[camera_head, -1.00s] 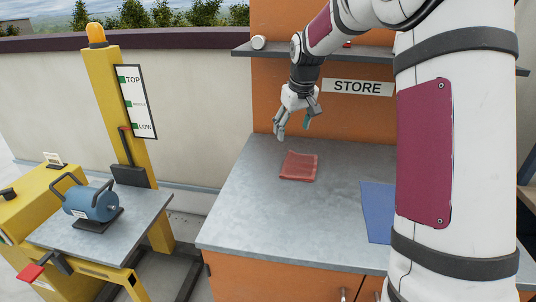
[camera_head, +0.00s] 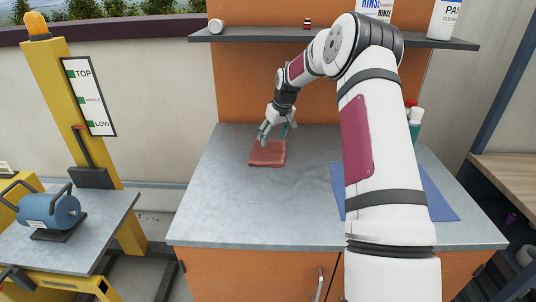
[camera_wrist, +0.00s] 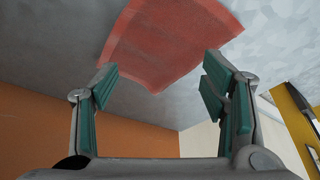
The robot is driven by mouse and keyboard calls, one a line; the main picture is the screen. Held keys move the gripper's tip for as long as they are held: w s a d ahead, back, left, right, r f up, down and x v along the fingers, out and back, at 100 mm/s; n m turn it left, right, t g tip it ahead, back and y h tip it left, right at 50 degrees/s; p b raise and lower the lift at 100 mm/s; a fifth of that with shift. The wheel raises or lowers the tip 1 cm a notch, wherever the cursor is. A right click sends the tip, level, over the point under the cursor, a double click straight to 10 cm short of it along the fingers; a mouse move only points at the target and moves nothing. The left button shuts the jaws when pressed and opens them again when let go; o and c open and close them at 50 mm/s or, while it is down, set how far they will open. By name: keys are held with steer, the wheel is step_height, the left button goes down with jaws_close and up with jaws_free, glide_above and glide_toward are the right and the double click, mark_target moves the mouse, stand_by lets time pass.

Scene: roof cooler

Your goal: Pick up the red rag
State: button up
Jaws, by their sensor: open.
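The red rag (camera_head: 267,154) lies flat on the grey metal top of the orange cabinet, toward its back left. It also shows in the wrist view (camera_wrist: 165,42), ahead of my fingertips. My gripper (camera_head: 272,137) is just above the rag's far edge, with its fingers pointing down. Whether a fingertip touches the rag I cannot tell.
A blue mat (camera_head: 432,203) lies on the worktop (camera_head: 250,215) to the right, partly behind my arm. Bottles (camera_head: 415,122) stand behind it. A shelf (camera_head: 262,35) runs above the back. A yellow lift with a blue motor (camera_head: 52,210) stands left. The front worktop is clear.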

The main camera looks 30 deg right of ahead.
mark_target(269, 153)
steer(key=b+x, duration=0.3)
steer(key=x, duration=0.3)
steer(key=shift+f, duration=0.3)
steer(key=shift+w+f+b, duration=0.15)
steer(key=shift+f+b, duration=0.1)
steer(key=shift+b, duration=0.05)
steer(key=shift+f, duration=0.1)
jaws_close()
step_height(269, 153, up, 12)
steer(key=p, duration=0.2)
stand_by(0.6)
